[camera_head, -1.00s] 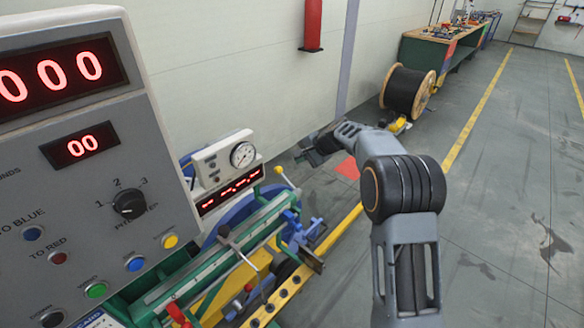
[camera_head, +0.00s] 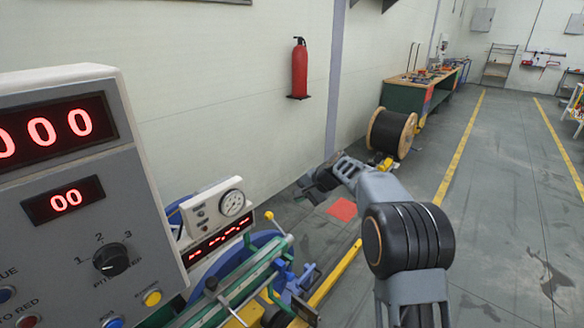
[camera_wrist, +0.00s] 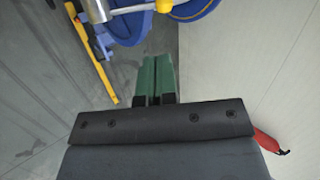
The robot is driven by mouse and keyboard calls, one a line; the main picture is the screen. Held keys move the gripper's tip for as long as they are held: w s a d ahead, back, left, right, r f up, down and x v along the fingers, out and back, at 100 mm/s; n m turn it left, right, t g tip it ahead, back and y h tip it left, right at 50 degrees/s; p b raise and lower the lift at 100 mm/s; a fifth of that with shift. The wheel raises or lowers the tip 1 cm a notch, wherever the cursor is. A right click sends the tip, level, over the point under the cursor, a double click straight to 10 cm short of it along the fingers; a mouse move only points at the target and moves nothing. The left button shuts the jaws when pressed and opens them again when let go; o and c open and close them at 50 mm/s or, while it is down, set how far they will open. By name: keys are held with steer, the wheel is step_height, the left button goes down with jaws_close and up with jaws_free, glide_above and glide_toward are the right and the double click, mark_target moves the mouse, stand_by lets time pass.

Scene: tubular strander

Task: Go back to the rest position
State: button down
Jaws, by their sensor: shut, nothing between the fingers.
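My arm reaches forward from the lower right in the head view and bends left at the elbow. My gripper (camera_head: 305,191) is at its far end, above the floor and to the right of the machine, small and partly hidden by the wrist. In the wrist view the green fingers (camera_wrist: 156,78) are side by side and closed, with nothing between them. Blue machine parts (camera_wrist: 190,10) and a yellow knob (camera_wrist: 164,5) lie beyond the fingertips at the top of the wrist view.
A grey control panel (camera_head: 140,240) and a gauge box (camera_head: 205,205) stand at left. A cable drum (camera_head: 388,135) and green workbench (camera_head: 405,97) stand ahead. A red extinguisher (camera_head: 299,72) hangs on the wall. The floor (camera_head: 500,200) at right is clear.

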steer(key=s+d+f+n+g+h, duration=0.1)
steer(key=s+d+f+h, duration=0.1)
steer(key=s+f, duration=0.3)
steer(key=s+d+r+n+h, duration=0.1)
steer(key=s+d+n, duration=0.1)
steer(key=s, duration=0.7)
steer(key=s+d+r+n+h, duration=0.2)
steer(key=s+d, duration=0.2)
steer(key=s, duration=0.6)
steer(key=s+d+r+n+t+h, duration=0.1)
steer(key=s+d+h, duration=0.1)
steer(key=s, duration=0.7)
steer(key=shift+s+d+r+n, duration=0.15)
steer(key=shift+d+n, duration=0.25)
steer(key=shift+d, duration=0.1)
